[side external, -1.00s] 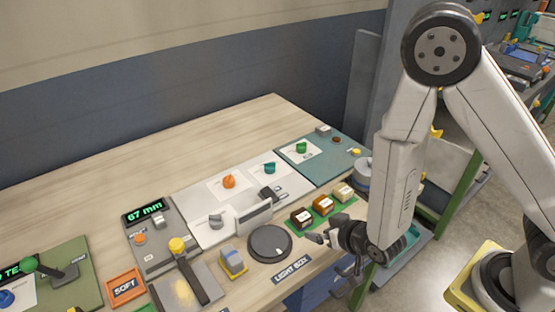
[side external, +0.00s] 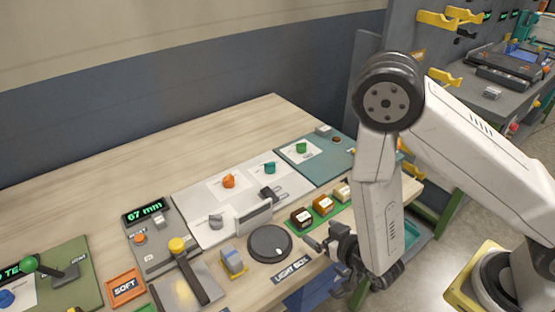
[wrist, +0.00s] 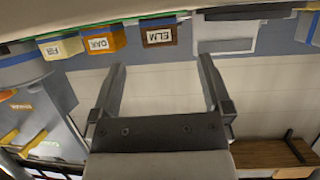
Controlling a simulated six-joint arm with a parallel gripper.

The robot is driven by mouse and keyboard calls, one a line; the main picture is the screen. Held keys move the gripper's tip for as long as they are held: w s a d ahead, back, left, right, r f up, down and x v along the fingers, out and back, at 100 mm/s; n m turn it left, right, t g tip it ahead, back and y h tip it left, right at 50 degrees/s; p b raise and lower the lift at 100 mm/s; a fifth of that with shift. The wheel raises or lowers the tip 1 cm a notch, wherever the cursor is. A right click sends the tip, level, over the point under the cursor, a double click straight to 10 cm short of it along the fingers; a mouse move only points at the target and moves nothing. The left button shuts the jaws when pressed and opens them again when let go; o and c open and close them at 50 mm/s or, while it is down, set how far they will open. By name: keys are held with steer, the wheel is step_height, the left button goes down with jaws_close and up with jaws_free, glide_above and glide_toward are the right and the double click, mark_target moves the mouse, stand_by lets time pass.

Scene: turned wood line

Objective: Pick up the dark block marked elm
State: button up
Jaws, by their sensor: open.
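The dark brown block marked ELM (side external: 302,217) sits at the near left end of a row of blocks. In the wrist view the dark block (wrist: 159,34) shows at the top, its label upside down. My gripper (side external: 318,250) is at the table's front edge, to the right of the dark block and apart from it. In the wrist view my gripper (wrist: 163,66) has its two fingers spread, with nothing between them and the dark block beyond the tips.
An orange-brown block marked OAK (wrist: 101,41) and a pale block marked FIR (wrist: 61,47) stand beside the dark one on a green mat (side external: 330,213). A round dark disc (side external: 270,243) lies left of my gripper. A grey upright plate (side external: 254,217) stands behind the disc.

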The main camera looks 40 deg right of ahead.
mark_target(307, 222)
steer(key=shift+w+f, duration=0.1)
steer(key=shift+w, duration=0.2)
steer(key=shift+w, duration=0.1)
steer(key=shift+x, duration=2.45)
steer(key=c, duration=1.3)
step_height(307, 222, up, 10)
